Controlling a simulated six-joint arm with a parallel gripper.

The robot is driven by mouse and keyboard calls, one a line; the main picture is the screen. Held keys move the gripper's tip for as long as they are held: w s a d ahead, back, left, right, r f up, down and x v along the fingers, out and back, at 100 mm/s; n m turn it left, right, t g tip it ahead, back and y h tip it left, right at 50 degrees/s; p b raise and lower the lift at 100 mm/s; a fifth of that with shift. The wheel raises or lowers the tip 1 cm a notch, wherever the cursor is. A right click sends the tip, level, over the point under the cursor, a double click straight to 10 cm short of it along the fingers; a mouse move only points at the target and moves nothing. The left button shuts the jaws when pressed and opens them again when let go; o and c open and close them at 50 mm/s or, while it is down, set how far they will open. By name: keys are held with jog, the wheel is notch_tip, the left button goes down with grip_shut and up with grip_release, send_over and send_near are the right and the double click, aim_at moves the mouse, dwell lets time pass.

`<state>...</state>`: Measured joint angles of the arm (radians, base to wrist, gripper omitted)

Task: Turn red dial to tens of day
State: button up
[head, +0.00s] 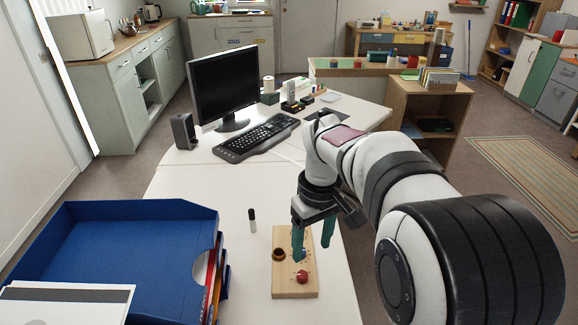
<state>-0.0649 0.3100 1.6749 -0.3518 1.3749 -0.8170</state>
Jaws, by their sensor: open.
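The red dial (302,277) sits near the front end of a wooden board (284,288) on the white desk. A brown, ring-like knob (278,254) is on the same board, left of and behind the red dial. A small bluish part shows on the board behind the red dial, partly hidden by a finger. My gripper (311,251) points down over the board's back right part, its teal fingers apart and nothing visible between them. It is behind the red dial and appears clear of it. The dial's pointer setting and any markings are too small to read.
A small black-and-white cylinder (252,220) stands left of the board. A blue letter tray (110,225) with papers and folders fills the desk's left front. The keyboard (257,138) and monitor (226,85) stand farther back. Bare desk (205,185) lies between tray and keyboard.

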aim_at(302, 274)
jog(key=w+f+n, duration=0.3)
jog(key=w+f, duration=0.1)
jog(key=w, duration=0.3)
jog(key=f, duration=1.5)
jog(key=shift+s+a+f, duration=0.15)
jog(key=shift+a+f, duration=0.1)
jog(key=shift+a, duration=0.05)
grip_shut()
